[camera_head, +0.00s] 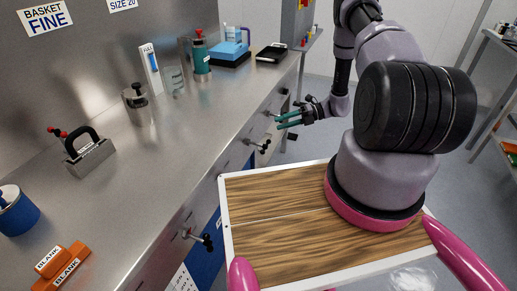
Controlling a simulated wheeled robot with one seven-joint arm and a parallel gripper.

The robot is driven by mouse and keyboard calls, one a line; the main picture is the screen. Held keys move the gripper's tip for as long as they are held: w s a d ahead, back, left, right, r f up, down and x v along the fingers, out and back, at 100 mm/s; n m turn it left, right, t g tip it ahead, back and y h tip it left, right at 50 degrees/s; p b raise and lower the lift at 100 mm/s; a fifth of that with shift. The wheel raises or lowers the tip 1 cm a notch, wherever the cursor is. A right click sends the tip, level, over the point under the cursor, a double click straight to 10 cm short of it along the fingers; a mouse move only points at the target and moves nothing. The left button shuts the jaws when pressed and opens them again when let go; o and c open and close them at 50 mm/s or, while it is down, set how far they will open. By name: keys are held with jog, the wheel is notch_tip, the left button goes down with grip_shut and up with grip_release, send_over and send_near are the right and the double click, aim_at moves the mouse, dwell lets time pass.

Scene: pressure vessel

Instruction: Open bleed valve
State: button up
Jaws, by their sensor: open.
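Small metal valves with black handles stick out from the front of the steel bench. One is near and low (199,237), one is farther along (262,146), and another fitting (271,113) is just beyond it. I see no label that tells which is the bleed valve. My gripper (279,120), with teal fingertips, is open and empty beside the bench front. Its tips point left, close to the farther fittings. Whether they touch anything I cannot tell. A steel canister with a black knob (137,104) and a teal canister (201,62) stand on the bench.
The steel bench (150,165) runs along the left, with a black-handled block (89,155), orange BLANK blocks (62,267), a blue cup (16,212) and a blue kit (230,48) on it. Shelving (495,60) stands at right. Floor between (300,150) looks clear.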

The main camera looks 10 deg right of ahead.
aim_at(264, 147)
notch_tip(264, 147, down, 9)
jog(key=s+m+t, duration=0.2)
jog(key=s+m, duration=0.1)
jog(key=m, duration=0.1)
jog(key=shift+y, duration=0.4)
jog(key=x, duration=1)
jog(key=shift+w+a+f, duration=0.2)
grip_shut()
